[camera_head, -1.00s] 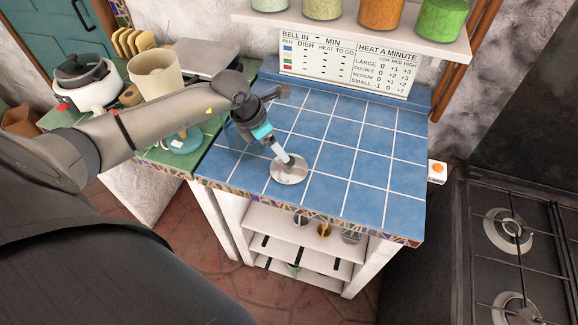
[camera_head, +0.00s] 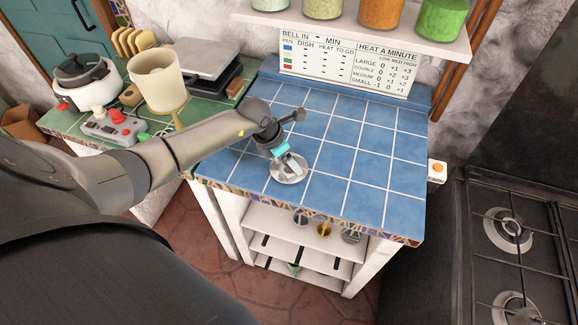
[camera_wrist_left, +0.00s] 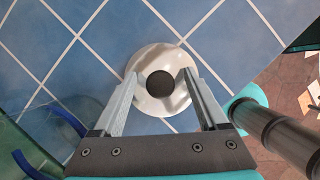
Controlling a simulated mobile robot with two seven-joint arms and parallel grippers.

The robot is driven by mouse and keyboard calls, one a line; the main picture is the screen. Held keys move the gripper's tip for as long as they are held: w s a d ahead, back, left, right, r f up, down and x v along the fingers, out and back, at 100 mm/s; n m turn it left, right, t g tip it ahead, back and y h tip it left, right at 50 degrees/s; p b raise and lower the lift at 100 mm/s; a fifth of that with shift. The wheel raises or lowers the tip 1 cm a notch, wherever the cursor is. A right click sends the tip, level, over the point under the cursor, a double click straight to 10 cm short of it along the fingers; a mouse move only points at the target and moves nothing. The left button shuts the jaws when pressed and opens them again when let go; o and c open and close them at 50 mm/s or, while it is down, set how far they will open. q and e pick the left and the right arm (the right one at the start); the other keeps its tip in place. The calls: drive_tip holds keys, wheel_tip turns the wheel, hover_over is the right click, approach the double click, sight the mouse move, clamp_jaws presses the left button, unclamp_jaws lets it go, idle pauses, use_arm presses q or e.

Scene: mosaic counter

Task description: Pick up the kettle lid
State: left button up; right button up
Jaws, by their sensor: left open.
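The kettle lid is a round, shiny metal disc with a dark knob, lying flat on the blue tiled counter. In the head view the lid (camera_head: 288,172) is near the counter's front left, partly hidden by my gripper. In the left wrist view the lid (camera_wrist_left: 150,103) is at the centre, its knob (camera_wrist_left: 160,84) between the finger ends. My left gripper (camera_head: 291,163) is open over the lid. In the left wrist view its two fingers (camera_wrist_left: 157,83) stand on either side of the knob, with gaps showing. My right gripper is in no view.
The blue counter (camera_head: 368,167) is clear to the right of the lid. A green counter at the left holds a white pot (camera_head: 88,80), a cream container (camera_head: 157,80) and a control box (camera_head: 114,126). A shelf (camera_head: 350,30) with jars hangs behind. A gas stove (camera_head: 510,240) is at the right.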

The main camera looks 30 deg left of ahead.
use_arm(q)
clamp_jaws()
idle(0.5)
